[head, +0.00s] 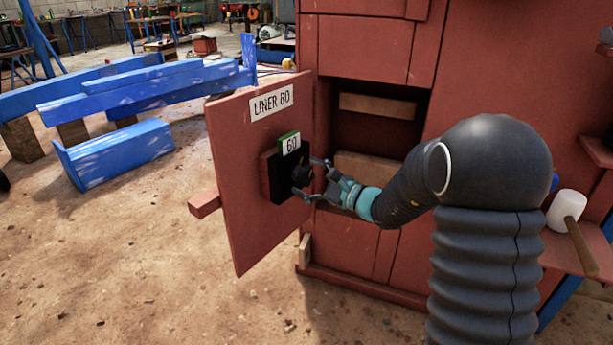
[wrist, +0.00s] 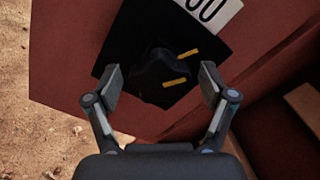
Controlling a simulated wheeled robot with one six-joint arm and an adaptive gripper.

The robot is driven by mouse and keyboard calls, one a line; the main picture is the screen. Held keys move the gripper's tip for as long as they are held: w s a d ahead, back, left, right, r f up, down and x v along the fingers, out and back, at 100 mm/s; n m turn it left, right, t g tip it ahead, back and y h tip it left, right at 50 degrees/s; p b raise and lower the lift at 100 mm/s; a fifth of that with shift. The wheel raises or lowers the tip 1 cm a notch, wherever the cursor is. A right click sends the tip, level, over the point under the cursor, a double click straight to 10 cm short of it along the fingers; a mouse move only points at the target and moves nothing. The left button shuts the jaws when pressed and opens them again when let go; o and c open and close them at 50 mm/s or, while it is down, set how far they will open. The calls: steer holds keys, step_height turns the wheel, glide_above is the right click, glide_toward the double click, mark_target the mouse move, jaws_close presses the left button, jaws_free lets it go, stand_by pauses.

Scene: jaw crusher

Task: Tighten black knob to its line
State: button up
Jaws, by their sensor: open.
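The black knob (head: 302,176) sits on a black square plate (head: 279,170) fixed to the red panel marked "LINER 60" (head: 235,135). In the wrist view the knob (wrist: 160,75) is dark, with two short yellow marks (wrist: 181,68) at its right side. One mark is higher than the other, and they appear apart. I cannot tell for sure which is on the knob and which is on the plate. My gripper (head: 318,178) is open in front of the knob. In the wrist view its fingers (wrist: 161,86) stand to either side of the knob with gaps.
A "60" tag (head: 289,143) sits above the knob. The red machine body (head: 350,250) with an open recess (head: 375,130) is right of the panel. A white-headed mallet (head: 567,208) lies on a ledge at right. Blue beams (head: 120,150) lie at left; the ground in front is clear.

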steer(key=shift+w+a, duration=0.2)
steer(key=shift+a, duration=0.05)
steer(key=c, duration=1.2)
steer(key=shift+o, duration=0.2)
